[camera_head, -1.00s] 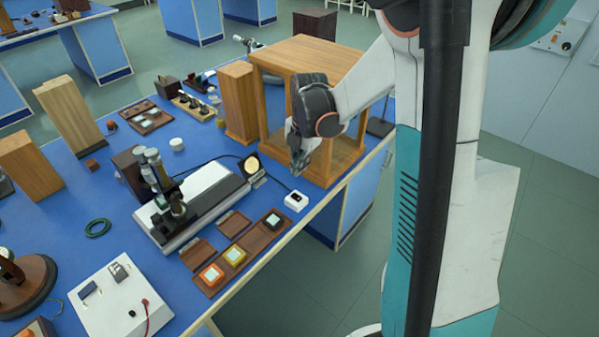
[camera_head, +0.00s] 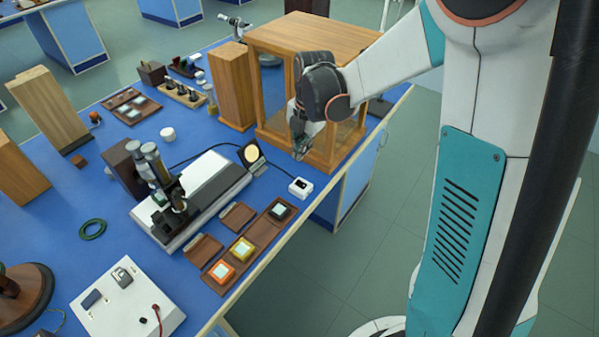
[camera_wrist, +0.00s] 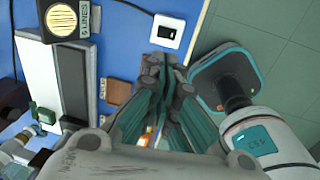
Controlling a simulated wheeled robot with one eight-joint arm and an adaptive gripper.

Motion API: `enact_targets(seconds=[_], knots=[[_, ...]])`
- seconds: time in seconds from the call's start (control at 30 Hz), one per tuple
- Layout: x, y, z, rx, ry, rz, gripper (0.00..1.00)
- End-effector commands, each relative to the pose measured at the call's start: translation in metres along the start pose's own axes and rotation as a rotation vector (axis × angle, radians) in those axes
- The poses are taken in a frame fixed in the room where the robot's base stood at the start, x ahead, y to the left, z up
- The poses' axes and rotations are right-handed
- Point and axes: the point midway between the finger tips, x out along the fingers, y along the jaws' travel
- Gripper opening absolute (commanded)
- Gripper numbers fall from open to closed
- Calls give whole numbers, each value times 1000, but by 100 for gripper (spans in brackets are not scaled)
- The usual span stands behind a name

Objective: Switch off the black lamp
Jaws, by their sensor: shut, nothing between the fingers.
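The black lamp (camera_head: 252,153) stands at the right end of the grey-white bench instrument, with a round pale yellow face that looks lit. It also shows at the top left of the wrist view (camera_wrist: 66,20). A small white switch box (camera_head: 300,188) with a black rocker sits near the table's front edge, right of the lamp; the wrist view shows it too (camera_wrist: 167,31). My gripper (camera_head: 300,153) is shut and empty, above the table just behind the box in the head view. In the wrist view my fingertips (camera_wrist: 164,66) point towards the box, apart from it.
A wooden glass-sided case (camera_head: 318,150) stands close behind my gripper. A brown tray (camera_head: 248,247) with coloured square pieces lies left of the box. The grey-white instrument (camera_head: 205,185) carries a microscope-like tube. The blue table's front edge is close to the box.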

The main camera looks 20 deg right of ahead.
Motion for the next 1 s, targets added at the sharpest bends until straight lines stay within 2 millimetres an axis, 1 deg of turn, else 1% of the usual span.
enact_targets(seconds=[0.17, 0.5, 0.7, 0.83, 1.0], knots=[[21, 0, 0, 0, 0, 0, 0], [88, 0, 0, 0, 0, 0, 0], [120, 0, 0, 0, 0, 0, 0], [133, 0, 0, 0, 0, 0, 0], [138, 0, 0, 0, 0, 0, 0]])
